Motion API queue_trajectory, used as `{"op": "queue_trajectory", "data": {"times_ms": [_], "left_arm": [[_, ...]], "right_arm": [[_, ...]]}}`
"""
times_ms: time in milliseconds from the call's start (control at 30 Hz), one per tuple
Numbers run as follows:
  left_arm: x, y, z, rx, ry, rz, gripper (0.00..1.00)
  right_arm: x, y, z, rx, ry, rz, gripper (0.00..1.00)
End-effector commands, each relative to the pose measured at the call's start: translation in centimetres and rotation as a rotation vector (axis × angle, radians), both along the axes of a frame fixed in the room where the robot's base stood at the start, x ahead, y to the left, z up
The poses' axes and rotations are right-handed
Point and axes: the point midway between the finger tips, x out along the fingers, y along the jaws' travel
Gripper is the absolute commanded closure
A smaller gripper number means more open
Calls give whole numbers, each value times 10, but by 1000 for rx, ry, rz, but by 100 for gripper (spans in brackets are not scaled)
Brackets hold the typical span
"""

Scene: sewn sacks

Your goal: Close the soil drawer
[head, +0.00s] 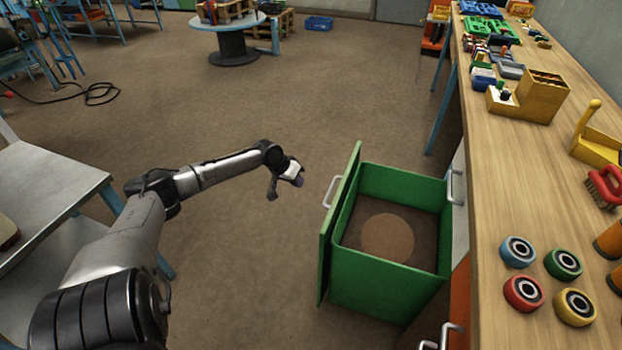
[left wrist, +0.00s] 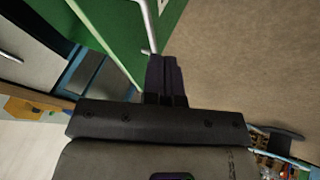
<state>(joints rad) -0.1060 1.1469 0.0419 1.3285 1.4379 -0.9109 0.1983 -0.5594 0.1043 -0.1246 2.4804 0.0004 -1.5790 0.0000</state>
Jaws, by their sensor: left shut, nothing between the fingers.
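The soil drawer (head: 388,285) is a green box that stands pulled far out from under the workbench, in the head view. Its front panel (head: 340,225) carries a pale bar handle (head: 331,192) on the side facing my left arm. A round brown patch shows on the drawer's floor. My left gripper (head: 299,181) is shut and empty, in the air to the left of the front panel, a little short of the handle. In the left wrist view, the shut fingers (left wrist: 166,75) point towards the green panel (left wrist: 113,28) and its handle (left wrist: 148,22). My right gripper is out of view.
The wooden workbench (head: 500,195) runs along the right, with coloured rollers, a red brush (head: 604,187) and several bins on it. A grey table (head: 50,195) stands at the left. The floor between is clear. A cable spool table (head: 232,45) stands far back.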

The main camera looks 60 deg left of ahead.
Motion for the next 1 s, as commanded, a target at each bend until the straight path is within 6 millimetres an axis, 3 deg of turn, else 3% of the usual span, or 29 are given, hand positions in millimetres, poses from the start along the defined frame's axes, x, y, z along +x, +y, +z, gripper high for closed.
{"op": "queue_trajectory", "data": {"times_ms": [267, 833, 1000], "left_arm": [[18, -2, 2, -57, -96, 86, 100], [71, -10, -71, -58, -94, 85, 100], [86, -22, -73, -54, -92, 79, 100]], "right_arm": [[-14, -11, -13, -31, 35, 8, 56], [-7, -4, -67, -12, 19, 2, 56], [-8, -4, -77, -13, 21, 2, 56]]}}
